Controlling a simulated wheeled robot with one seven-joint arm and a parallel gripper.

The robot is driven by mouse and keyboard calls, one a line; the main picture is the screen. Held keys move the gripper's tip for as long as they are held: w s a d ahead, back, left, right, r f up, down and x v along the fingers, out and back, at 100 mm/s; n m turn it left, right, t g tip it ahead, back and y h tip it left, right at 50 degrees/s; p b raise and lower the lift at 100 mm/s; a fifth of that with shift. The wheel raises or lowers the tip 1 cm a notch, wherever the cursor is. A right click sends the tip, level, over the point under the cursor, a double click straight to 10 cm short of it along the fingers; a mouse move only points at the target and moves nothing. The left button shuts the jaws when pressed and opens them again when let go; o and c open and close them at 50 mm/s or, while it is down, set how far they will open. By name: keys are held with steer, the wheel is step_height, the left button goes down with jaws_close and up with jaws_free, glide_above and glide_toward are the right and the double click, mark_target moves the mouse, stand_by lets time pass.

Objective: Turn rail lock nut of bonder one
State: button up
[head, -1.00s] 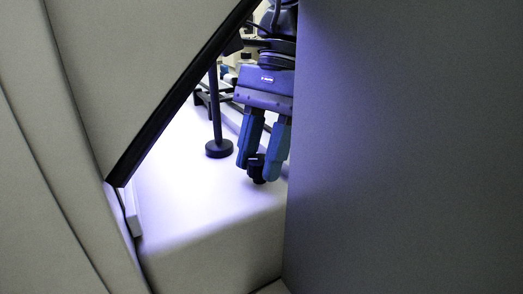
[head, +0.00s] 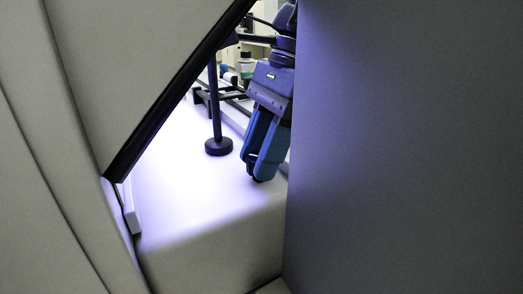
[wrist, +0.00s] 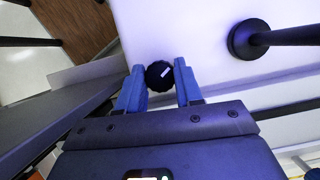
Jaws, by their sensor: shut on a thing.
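The rail lock nut is a round black knob (wrist: 159,76) with a white mark on its top, on the white bonder surface. In the wrist view it sits between the blue fingertips of my gripper (wrist: 160,72), which are shut on it. In the head view my gripper (head: 256,168) points down at the white top near its front edge. There the fingers hide most of the knob, and only a dark bit shows between them.
A black post with a round foot (head: 218,147) stands left of my gripper; its foot also shows in the wrist view (wrist: 246,40). A grey panel (head: 400,150) closes off the right. A slanted black-edged cover (head: 140,60) hangs at left. Dark rails lie behind.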

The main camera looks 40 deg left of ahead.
steer(key=shift+m+t+y, duration=0.4)
steer(key=shift+m, duration=0.9)
steer(key=shift+b, duration=0.3)
steer(key=o, duration=1)
steer(key=shift+o, duration=0.2)
steer(key=v, duration=0.7)
steer(key=shift+w+d+r, duration=0.15)
steer(key=shift+w+r, duration=0.05)
steer(key=shift+r, duration=0.15)
